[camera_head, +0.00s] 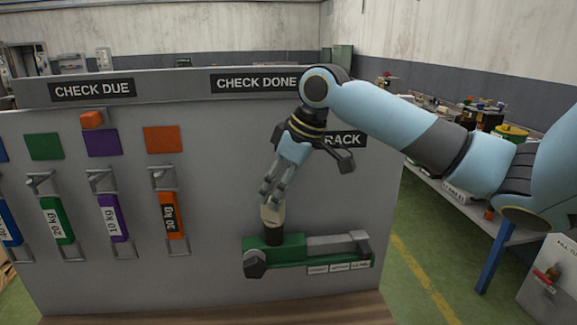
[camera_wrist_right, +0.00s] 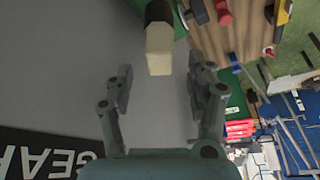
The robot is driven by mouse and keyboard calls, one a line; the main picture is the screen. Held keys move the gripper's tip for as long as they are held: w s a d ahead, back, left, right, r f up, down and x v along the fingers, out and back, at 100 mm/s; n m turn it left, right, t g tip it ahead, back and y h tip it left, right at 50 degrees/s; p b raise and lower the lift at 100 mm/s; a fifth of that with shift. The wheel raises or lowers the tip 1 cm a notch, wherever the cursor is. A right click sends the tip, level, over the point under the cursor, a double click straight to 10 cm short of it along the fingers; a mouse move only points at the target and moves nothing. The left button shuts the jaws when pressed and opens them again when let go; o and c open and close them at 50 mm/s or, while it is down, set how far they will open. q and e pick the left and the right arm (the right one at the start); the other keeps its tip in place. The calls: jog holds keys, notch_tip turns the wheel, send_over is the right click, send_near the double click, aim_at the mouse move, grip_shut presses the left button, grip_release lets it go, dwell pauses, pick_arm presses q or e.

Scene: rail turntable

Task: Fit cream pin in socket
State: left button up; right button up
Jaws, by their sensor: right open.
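The cream pin (camera_head: 272,214) stands upright on the dark round socket (camera_head: 272,236), above the green rail fixture (camera_head: 288,250) on the grey panel. I cannot tell how deep the pin sits. In the right wrist view the pin (camera_wrist_right: 159,50) shows ahead of the jaws, with the dark socket (camera_wrist_right: 158,12) beyond it. My right gripper (camera_head: 271,194) is just above the pin, pointing down. Its fingers (camera_wrist_right: 160,85) are spread apart, with gaps to the pin on both sides and nothing held. My left gripper is not in view.
The grey panel (camera_head: 210,240) carries hanging weight tags, such as the orange 30 kg tag (camera_head: 173,215), left of the fixture. A grey bar (camera_head: 335,243) lies on the fixture's right side. A cluttered bench (camera_head: 470,200) stands at the right.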

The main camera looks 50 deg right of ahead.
jog(key=v, duration=0.8)
jog(key=shift+s+r, duration=0.1)
dwell(0.9)
